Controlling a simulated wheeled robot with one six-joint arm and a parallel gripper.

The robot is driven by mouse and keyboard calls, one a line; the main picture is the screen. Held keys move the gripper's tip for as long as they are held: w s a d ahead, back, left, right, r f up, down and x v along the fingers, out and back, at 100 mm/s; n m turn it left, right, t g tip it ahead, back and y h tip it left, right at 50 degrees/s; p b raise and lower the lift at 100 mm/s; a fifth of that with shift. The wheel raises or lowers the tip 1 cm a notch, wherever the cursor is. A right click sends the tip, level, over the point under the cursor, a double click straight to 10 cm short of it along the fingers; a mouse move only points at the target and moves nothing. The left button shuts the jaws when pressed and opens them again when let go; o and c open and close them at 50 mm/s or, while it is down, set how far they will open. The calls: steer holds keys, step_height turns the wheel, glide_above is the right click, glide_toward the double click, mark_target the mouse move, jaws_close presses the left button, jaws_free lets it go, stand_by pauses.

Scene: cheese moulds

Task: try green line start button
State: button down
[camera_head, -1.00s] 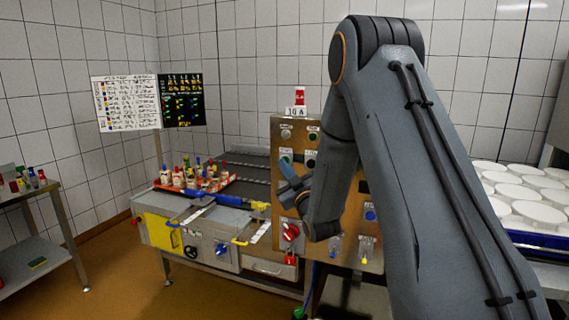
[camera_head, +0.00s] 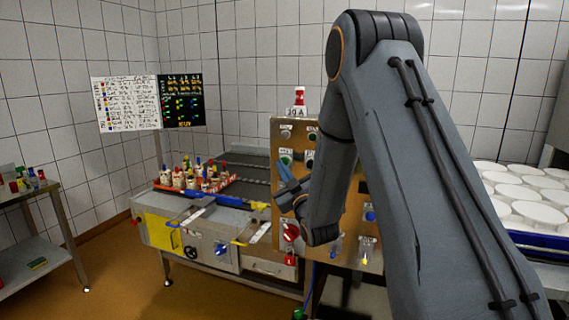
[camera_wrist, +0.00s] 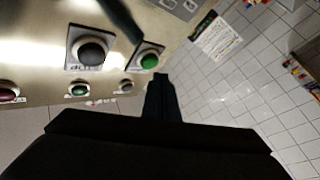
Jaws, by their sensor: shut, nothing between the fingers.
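A metal control panel (camera_head: 283,135) stands at the middle, partly hidden by my arm. A green button (camera_head: 286,159) sits on its left part, just above my gripper (camera_head: 283,172). In the wrist view a large green button (camera_wrist: 150,60) lies close to the tip of my shut, empty gripper (camera_wrist: 160,77). A large black button (camera_wrist: 90,52) is to its left, and a smaller green button (camera_wrist: 79,90) is below that. Whether the fingertips touch the panel cannot be told. Labels are too blurred to read.
A red knob (camera_head: 291,232) sits low on the panel. A table with white round moulds (camera_head: 520,190) is at the right. A side table (camera_head: 38,240) stands far left.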

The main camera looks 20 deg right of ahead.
steer(key=shift+s+a, duration=0.75)
steer(key=shift+s, duration=0.3)
steer(key=shift+s+a, duration=0.75)
steer(key=shift+s, duration=0.25)
steer(key=shift+f, duration=0.1)
steer(key=s+f+m+g+h, duration=0.2)
steer(key=s+f+m+g, duration=0.2)
steer(key=s+f+g, duration=0.7)
steer(key=s+f+m+g, duration=0.1)
steer(key=s+f+g, duration=0.2)
steer(key=s, duration=0.8)
steer(key=s+f+m+g+b, duration=0.1)
steer(key=s+g, duration=0.4)
steer(key=s, duration=0.6)
step_height(320, 180, down, 2)
steer(key=shift+s+d+f+m+g+h, duration=0.1)
steer(key=shift+s+d+m+g+h, duration=0.15)
steer(key=shift+m+g, duration=0.2)
steer(key=shift+w+a, duration=0.15)
